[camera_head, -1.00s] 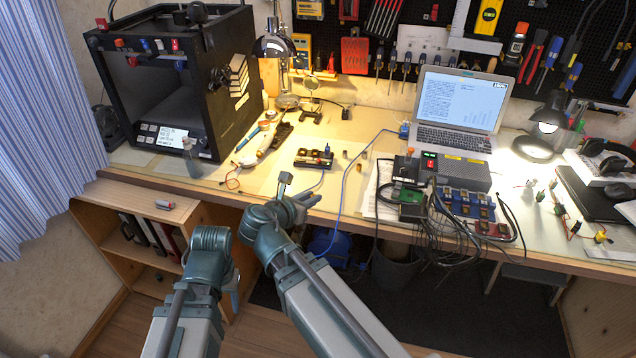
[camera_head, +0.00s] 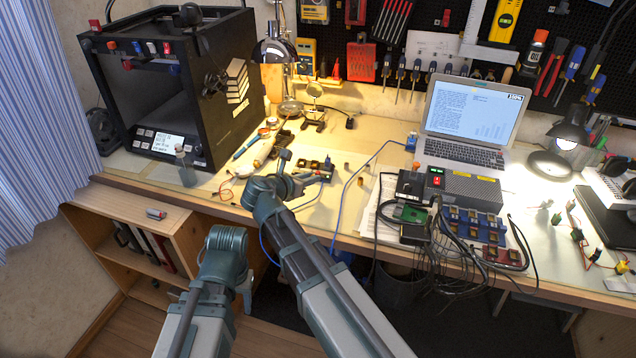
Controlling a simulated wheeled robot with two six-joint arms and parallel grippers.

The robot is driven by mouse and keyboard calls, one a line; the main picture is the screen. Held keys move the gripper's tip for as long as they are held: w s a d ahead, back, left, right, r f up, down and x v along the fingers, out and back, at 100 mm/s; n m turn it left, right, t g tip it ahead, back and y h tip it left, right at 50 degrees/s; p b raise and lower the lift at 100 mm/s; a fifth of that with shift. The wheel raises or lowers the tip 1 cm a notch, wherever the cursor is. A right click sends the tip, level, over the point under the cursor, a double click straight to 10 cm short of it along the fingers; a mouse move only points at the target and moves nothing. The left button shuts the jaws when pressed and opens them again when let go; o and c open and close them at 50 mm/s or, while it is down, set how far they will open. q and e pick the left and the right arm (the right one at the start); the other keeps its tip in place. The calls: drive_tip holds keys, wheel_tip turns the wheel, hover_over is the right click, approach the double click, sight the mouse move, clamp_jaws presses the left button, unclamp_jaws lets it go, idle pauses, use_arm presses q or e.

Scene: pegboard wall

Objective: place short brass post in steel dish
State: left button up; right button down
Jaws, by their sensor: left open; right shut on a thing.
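My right gripper (camera_head: 303,180) is over the bench's front part, beside the black tray with small parts (camera_head: 317,168). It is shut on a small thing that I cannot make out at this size. Small brass-coloured posts stand on the bench right of it, one farther back (camera_head: 347,168) and one nearer (camera_head: 360,181); I cannot tell which is the short one. My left gripper (camera_head: 243,288) is open, low in front of the bench and beside the shelf unit. A small round thing (camera_head: 272,121) behind the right gripper may be the steel dish; I cannot tell for sure.
A black 3D printer (camera_head: 225,110) stands at the back left. A desk lamp (camera_head: 274,50) and a magnifier stand (camera_head: 314,105) are behind. A laptop (camera_head: 470,115), a grey power box (camera_head: 465,190) and many cables fill the right. A blue cable (camera_head: 345,205) crosses the bench.

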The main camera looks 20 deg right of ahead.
sight(310, 193)
drive_tip(key=shift+w, duration=0.35)
drive_tip(key=shift+s+f, duration=0.1)
drive_tip(key=shift+f, duration=0.05)
wheel_tip(310, 193, down, 3)
drive_tip(key=b, duration=0.3)
drive_tip(key=shift+f+b, duration=0.15)
drive_tip(key=shift+b, duration=0.2)
drive_tip(key=shift+f, duration=0.15)
drive_tip(key=c, duration=0.8)
unclamp_jaws()
drive_tip(key=shift+c, duration=0.2)
